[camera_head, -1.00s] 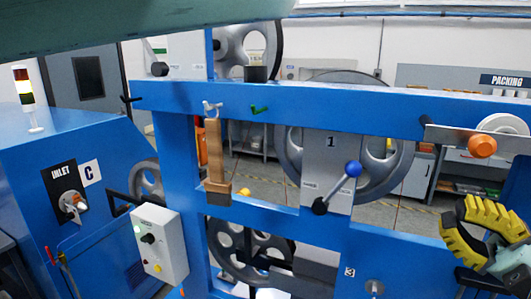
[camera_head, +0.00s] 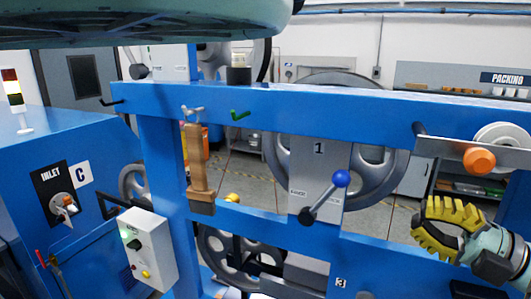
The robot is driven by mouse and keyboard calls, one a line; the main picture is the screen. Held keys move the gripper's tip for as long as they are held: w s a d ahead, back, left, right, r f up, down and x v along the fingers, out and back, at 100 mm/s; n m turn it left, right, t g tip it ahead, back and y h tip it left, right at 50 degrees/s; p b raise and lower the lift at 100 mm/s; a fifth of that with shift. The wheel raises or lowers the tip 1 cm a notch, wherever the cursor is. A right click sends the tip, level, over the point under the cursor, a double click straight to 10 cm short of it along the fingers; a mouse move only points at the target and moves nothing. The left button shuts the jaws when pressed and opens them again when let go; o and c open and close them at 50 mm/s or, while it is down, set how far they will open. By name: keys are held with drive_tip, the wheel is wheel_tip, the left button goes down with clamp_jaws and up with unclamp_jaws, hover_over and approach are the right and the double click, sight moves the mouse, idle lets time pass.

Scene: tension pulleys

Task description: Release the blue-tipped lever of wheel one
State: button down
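Wheel one (camera_head: 280,160) is a grey spoked wheel behind the blue frame, partly hidden by a grey plate (camera_head: 318,165) marked 1. The lever's blue ball tip (camera_head: 341,179) is up and to the right of its black pivot (camera_head: 306,216), with the metal rod slanting between them. Small labels flank the rod, too small to read surely. My gripper (camera_head: 422,222), with yellow ribbed fingers, is right of and slightly below the blue tip, well apart from it. It points left and holds nothing I can see.
The blue crossbar (camera_head: 300,108) runs above the lever. An orange knob (camera_head: 479,160) on a metal bar is above my gripper. A wooden-handled brush (camera_head: 197,165) hangs at left. A switch box (camera_head: 148,250) is lower left. Space between gripper and blue tip looks clear.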

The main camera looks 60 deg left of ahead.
sight(345, 181)
drive_tip(key=p+x, duration=0.3)
drive_tip(key=p, duration=0.1)
drive_tip(key=p+x, duration=0.3)
drive_tip(key=p, duration=0.1)
drive_tip(key=r+p+x, duration=0.1)
drive_tip(key=p+x, duration=0.2)
drive_tip(key=p, duration=0.1)
drive_tip(key=shift+w+a, duration=0.2)
drive_tip(key=shift+a, duration=0.15)
drive_tip(key=p, duration=0.2)
drive_tip(key=shift+s+a+p, duration=0.3)
drive_tip(key=shift+s+p, duration=0.05)
drive_tip(key=shift+p, duration=0.05)
drive_tip(key=shift+s+a+f, duration=0.1)
drive_tip(key=shift+s+f, duration=0.1)
drive_tip(key=shift+s+a+f+b, duration=0.15)
drive_tip(key=shift+b, duration=0.95)
